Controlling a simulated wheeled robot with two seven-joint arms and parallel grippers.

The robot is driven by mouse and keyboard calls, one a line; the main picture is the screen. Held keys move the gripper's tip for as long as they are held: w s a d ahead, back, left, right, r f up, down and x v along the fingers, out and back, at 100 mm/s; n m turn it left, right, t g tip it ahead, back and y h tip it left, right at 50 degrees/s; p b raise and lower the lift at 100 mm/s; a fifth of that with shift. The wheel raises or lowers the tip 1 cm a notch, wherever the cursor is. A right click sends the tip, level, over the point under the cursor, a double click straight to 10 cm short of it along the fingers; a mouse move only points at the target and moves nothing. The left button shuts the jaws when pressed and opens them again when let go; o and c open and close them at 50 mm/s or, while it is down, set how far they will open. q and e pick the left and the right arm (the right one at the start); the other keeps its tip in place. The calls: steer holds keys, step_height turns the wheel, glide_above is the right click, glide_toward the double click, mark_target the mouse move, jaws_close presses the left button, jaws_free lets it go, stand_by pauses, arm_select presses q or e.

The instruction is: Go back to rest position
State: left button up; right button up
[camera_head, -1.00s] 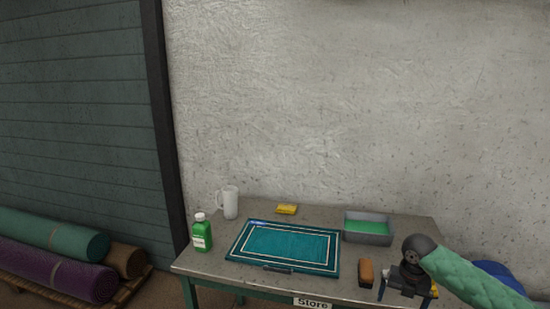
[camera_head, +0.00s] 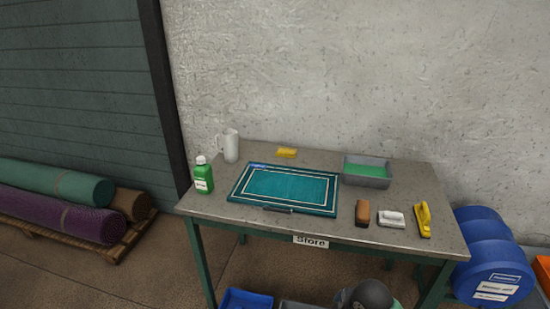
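A teal rug (camera_head: 290,187) with pale border lines lies flat on the grey table (camera_head: 215,205). In front of the grey tray at the right stand a brown brush (camera_head: 362,212), a white-topped brush (camera_head: 391,218) and a yellow-handled scrubber (camera_head: 423,219).
A green bottle (camera_head: 203,176), a white jug (camera_head: 230,146), a yellow sponge (camera_head: 287,152) and a grey tray (camera_head: 366,182) with green contents stand on the table. A blue bin (camera_head: 246,299) is underneath. Blue drums (camera_head: 491,268) stand at the right, rolled rugs (camera_head: 62,216) at the left.

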steer(key=s+d+m+h, duration=0.1)
steer(key=s+d+m, duration=0.1)
steer(key=s+m, duration=0.65)
steer(key=s+d+m+h, duration=0.1)
steer(key=s+d+m, duration=0.1)
steer(key=s+m, duration=0.6)
step_height(320, 180, down, 24)
steer(key=w+a+n, duration=0.2)
arm_select(q)
steer(key=shift+w+d+r+b, duration=0.15)
steer(key=shift+d+r+b, duration=0.05)
steer(key=shift+r, duration=0.25)
steer(key=shift+w+d+r+b, duration=0.1)
steer(key=shift+d+r+b, duration=0.1)
steer(key=shift+r, duration=0.2)
arm_select(e)
steer(key=s+f, duration=0.4)
steer(key=f, duration=0.8)
steer(key=s+f+g, duration=0.1)
steer(key=s+f, duration=0.3)
steer(key=f, duration=0.9)
steer(key=shift+s+a+f, duration=0.2)
steer(key=shift+s+f, duration=0.05)
steer(key=shift+s, duration=0.05)
